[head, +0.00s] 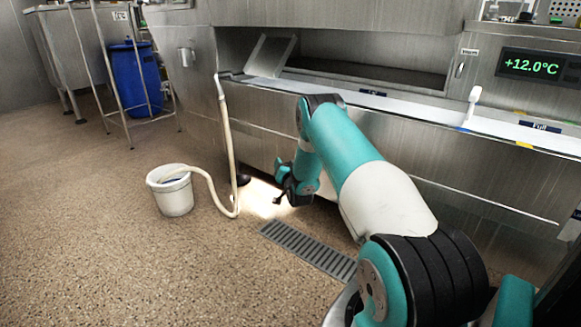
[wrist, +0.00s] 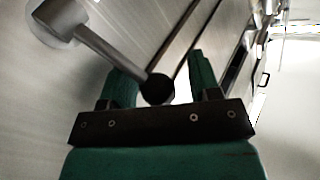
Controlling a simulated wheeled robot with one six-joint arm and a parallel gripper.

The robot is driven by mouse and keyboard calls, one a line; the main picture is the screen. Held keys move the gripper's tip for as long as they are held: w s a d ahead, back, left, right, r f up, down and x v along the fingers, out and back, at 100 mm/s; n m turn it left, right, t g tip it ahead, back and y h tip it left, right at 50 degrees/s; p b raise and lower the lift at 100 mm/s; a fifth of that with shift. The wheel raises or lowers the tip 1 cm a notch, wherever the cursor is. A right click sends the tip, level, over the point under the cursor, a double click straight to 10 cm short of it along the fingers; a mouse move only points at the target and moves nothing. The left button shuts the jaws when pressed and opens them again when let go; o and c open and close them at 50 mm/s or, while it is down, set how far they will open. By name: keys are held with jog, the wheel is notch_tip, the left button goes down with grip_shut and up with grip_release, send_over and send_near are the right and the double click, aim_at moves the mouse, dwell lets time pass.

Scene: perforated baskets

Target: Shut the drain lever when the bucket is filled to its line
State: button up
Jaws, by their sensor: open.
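The drain lever (wrist: 112,55) is a grey rod running from a round boss at upper left to a black ball knob (wrist: 157,88) in the wrist view. My gripper (wrist: 160,73) has its two teal fingers apart, and the knob appears between them; I cannot tell whether it touches either one. In the head view my gripper (head: 284,178) is low by the steel front, and the lever cannot be made out clearly. A white bucket (head: 173,200) stands on the floor to the left with a cream hose (head: 229,140) in it. Its fill line and level are not clear.
A floor drain grate (head: 305,247) lies below my arm. The steel machine (head: 262,140) fills the right side, with a display (head: 530,64) reading +12.0°C. A blue barrel (head: 135,78) stands at the back left. The floor around the bucket is open.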

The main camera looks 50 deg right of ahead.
jog(key=shift+w+d, duration=0.35)
grip_shut()
jog(key=shift+a+f+n+t+h, duration=0.2)
jog(key=shift+a+n+t+h, duration=0.25)
jog(key=shift+a+n, duration=0.35)
jog(key=shift+y, duration=0.25)
grip_release()
jog(key=shift+d, duration=0.1)
jog(key=shift+s, duration=0.1)
